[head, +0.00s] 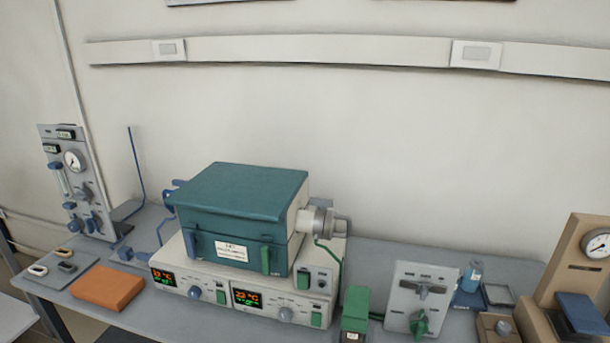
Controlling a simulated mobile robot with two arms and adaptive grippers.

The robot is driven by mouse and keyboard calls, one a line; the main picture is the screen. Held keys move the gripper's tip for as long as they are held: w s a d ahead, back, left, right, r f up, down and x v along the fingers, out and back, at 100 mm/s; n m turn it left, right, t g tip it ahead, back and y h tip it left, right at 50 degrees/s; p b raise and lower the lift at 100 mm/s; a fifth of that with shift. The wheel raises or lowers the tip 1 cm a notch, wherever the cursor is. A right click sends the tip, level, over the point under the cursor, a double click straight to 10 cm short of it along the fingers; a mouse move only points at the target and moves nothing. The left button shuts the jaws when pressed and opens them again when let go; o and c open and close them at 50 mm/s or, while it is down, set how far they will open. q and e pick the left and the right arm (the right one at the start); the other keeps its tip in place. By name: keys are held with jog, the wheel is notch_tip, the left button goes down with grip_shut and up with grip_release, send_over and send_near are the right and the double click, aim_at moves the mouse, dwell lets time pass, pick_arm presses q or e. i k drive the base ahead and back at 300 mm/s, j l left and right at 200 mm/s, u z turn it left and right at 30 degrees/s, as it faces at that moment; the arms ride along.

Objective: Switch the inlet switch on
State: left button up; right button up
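No part is clearly marked as the inlet switch at this size. A grey panel (420,298) at the right carries a grey lever handle (423,290) and a green knob (420,323). A tall grey gas panel (78,182) at the left has a round gauge (75,160), blue knobs and a grey valve handle. The teal furnace (240,215) sits on a white control base with two lit displays and green switches, one at its right front (316,319). Neither of my grippers is in view.
All of this stands on a grey bench (372,258). An orange block (107,288) lies at the front left. A green box (355,310) stands between furnace and grey panel. A blue bottle (473,275) and a brown gauge stand (570,270) are at the right.

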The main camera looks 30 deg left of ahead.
aim_at(221, 299)
jog(key=u, duration=1.7)
